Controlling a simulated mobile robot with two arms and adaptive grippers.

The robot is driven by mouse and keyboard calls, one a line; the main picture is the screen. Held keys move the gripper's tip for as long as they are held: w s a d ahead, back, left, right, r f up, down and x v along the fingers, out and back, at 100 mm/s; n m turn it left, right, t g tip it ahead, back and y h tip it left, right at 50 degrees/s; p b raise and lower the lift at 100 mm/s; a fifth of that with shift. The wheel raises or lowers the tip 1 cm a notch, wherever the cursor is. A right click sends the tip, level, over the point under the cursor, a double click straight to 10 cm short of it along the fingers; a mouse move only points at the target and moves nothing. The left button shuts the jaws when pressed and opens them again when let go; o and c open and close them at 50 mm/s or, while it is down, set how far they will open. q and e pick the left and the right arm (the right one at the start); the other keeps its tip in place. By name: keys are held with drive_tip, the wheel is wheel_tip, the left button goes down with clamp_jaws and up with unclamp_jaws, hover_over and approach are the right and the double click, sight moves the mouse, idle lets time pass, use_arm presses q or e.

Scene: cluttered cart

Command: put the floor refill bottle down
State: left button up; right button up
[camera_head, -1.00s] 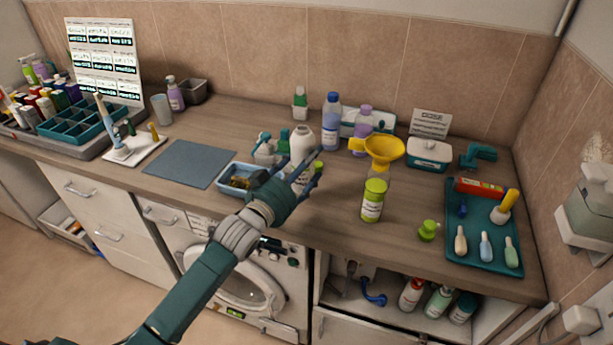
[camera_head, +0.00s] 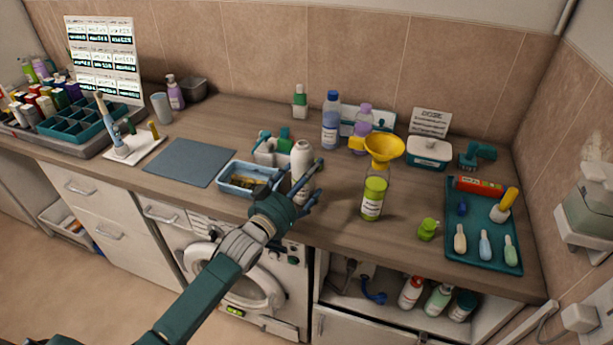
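A white bottle (camera_head: 302,157), apparently the floor refill bottle, stands about upright at the front middle of the counter, just right of the blue tray (camera_head: 233,188). Its label is too small to read. My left gripper (camera_head: 315,180) reaches in from the lower left, with its fingers around the lower part of the bottle. It appears shut on it, though the contact is partly hidden. The bottle's base is hidden by the gripper, so I cannot tell whether it touches the counter (camera_head: 335,215). My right gripper is not in view.
A green-labelled bottle (camera_head: 373,199) with a yellow funnel (camera_head: 384,147) stands to the right. A caddy (camera_head: 266,154) is close behind on the left. A blue bottle (camera_head: 331,121) stands farther back. A teal tray (camera_head: 483,248) lies at the right. Bare counter lies between the gripper and the funnel bottle.

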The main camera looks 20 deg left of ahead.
use_arm(q)
drive_tip(key=shift+r, duration=0.1)
drive_tip(key=b+v, duration=0.1)
drive_tip(key=v, duration=1)
drive_tip(key=shift+b, duration=0.35)
drive_tip(key=shift+s+a, duration=0.15)
drive_tip(key=shift+s, duration=0.35)
